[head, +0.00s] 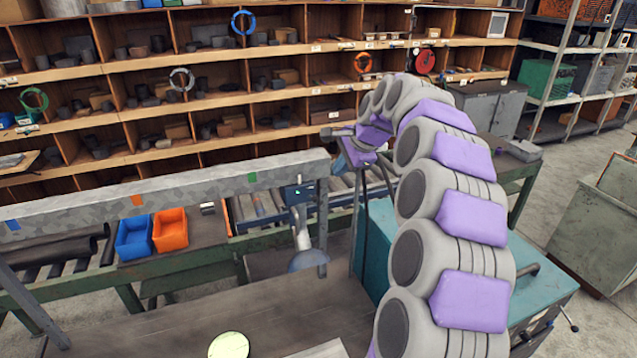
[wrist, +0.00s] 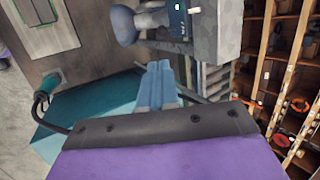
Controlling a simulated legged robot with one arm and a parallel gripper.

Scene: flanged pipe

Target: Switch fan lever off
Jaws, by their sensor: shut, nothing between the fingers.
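A small dark blue control box (head: 298,193) is mounted under the right end of a grey metal beam in the head view. In the wrist view the box (wrist: 178,18) shows a small green light, with a small pale piece at its edge that may be the lever; I cannot tell its position. A pale duct with a blue-grey hood (head: 308,260) hangs just below the box, and the hood also shows in the wrist view (wrist: 124,25). My gripper (head: 330,132) is shut and empty, up and right of the box. Its fingers (wrist: 157,80) point towards the box, apart from it.
The grey beam (head: 170,192) spans the workbench. A blue bin (head: 136,235) and an orange bin (head: 170,230) stand behind it. A teal cabinet (head: 375,250) stands below my arm. Wooden shelves (head: 110,65) fill the back. The front tabletop is mostly clear.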

